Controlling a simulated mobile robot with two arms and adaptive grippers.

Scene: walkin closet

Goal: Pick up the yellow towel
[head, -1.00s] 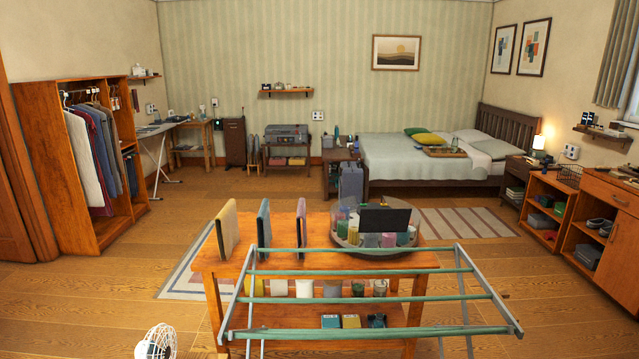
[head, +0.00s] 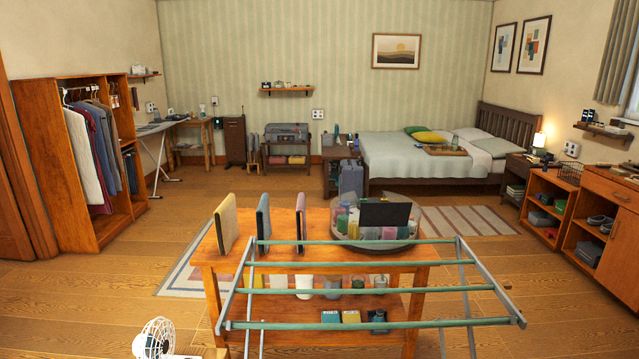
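A yellow towel (head: 226,224), seen as a thin flat upright piece, stands at the left end of the wooden table (head: 330,257) in the head view. A blue upright piece (head: 263,218) and a pink one (head: 301,217) stand in a row to its right, with gaps between them. Neither of my grippers is in view.
A drying rack (head: 370,291) with green bars stands in front of the table. A round clear tub (head: 346,244) of coloured jars sits right of the towels. A white fan (head: 155,338) is at the bottom left. Open floor (head: 110,290) lies left of the table.

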